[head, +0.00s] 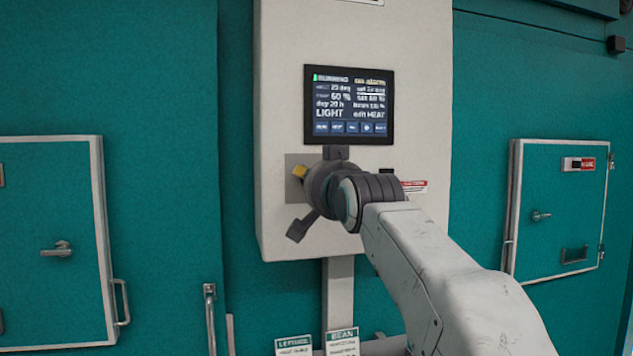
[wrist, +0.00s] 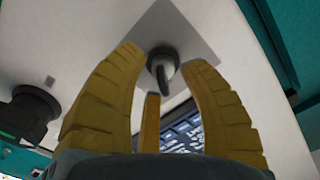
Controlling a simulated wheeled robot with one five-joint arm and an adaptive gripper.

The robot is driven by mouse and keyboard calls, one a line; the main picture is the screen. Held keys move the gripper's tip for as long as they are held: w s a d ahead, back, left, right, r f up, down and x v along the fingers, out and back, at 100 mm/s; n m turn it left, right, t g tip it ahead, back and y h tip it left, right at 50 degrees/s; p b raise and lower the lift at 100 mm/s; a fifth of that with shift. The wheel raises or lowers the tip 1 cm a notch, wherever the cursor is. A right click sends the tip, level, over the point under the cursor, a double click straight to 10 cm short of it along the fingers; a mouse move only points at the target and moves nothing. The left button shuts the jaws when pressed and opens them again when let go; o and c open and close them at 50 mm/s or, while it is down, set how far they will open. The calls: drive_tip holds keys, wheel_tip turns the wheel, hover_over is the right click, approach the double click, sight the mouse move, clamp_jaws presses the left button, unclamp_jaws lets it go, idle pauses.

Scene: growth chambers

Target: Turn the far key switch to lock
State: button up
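A key switch (wrist: 162,66), with a pale round collar and a dark grip, sits on a grey plate (wrist: 180,25) on the white control panel in the wrist view. My gripper (wrist: 165,56) has its yellow fingers spread around the switch, with gaps on both sides; no clear contact shows. The grip points down and slightly right in that view. In the head view my gripper (head: 300,171) is at the grey plate (head: 292,187) below the screen, and my wrist hides the switch. I cannot tell whether the switch stands at lock.
A lit screen (head: 349,105) is just above my gripper on the white panel (head: 285,235). A red-and-white label (head: 414,186) is right of my wrist. Teal doors with handles stand left (head: 50,205) and right (head: 560,190). A dark round fitting (wrist: 30,115) is left in the wrist view.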

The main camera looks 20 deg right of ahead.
clamp_jaws()
idle(0.5)
drive_tip(key=n, duration=0.5)
drive_tip(key=shift+r+n, duration=0.15)
drive_tip(key=shift+n, duration=0.25)
drive_tip(key=n, duration=0.5)
drive_tip(key=shift+r+n, duration=0.15)
drive_tip(key=shift+n, duration=0.55)
drive_tip(key=shift+o, duration=0.2)
unclamp_jaws()
